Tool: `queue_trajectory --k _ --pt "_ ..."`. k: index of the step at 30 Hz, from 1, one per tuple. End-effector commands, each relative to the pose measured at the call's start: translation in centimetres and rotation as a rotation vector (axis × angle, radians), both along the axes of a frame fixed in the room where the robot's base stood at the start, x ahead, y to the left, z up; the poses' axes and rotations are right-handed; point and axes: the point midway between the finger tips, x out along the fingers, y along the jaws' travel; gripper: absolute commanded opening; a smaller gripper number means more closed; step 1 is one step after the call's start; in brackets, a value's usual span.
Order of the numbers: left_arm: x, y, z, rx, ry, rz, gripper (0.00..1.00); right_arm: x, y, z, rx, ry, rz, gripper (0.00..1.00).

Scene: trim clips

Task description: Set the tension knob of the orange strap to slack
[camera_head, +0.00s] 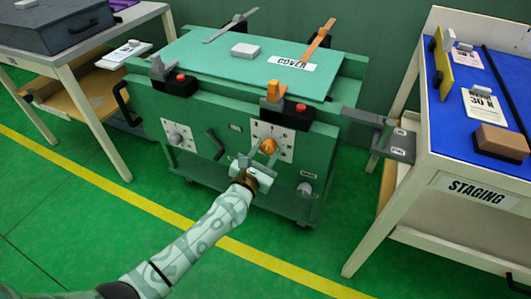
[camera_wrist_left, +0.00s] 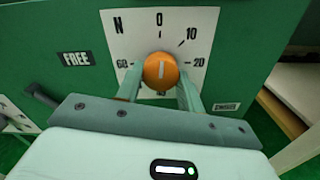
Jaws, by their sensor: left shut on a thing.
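The orange tension knob (camera_head: 268,147) is on a white dial plate (camera_head: 287,132) on the front of the green cabinet. In the left wrist view the knob (camera_wrist_left: 161,70) shows a white line that is nearly upright, toward the 0 at the top of the dial (camera_wrist_left: 120,30). My left gripper (camera_head: 260,156) reaches the knob from the front; its fingers (camera_wrist_left: 161,86) are on either side of the knob, shut on it. The orange strap (camera_head: 318,42) lies over the cover's back edge, and an orange buckle (camera_head: 274,90) stands at the front edge. My right gripper is out of view.
A second dial plate with a grey knob (camera_head: 176,139) is to the left, and a dark handle (camera_head: 214,145) lies between. A small grey knob (camera_head: 304,188) is lower right. The staging table (camera_head: 440,160) stands right; a grey shelf reaches toward it from the cabinet.

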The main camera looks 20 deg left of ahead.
Motion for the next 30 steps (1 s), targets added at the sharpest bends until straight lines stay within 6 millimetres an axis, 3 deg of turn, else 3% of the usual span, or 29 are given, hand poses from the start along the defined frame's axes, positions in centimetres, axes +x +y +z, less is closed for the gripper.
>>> queue_trajectory --k 23,24,26,30 --pt "-0.16 -0.06 -0.43 -0.111 0.012 0.000 0.15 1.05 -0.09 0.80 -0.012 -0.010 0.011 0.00" --pt "-0.16 -0.07 -0.43 -0.111 0.012 0.000 0.40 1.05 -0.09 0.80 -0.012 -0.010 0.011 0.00" --pt "-0.14 -0.07 -0.39 -0.110 0.011 0.000 0.57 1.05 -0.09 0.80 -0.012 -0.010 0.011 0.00" --pt "-0.09 -0.06 -0.25 -0.109 0.008 0.000 0.59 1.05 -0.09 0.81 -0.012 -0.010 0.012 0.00"
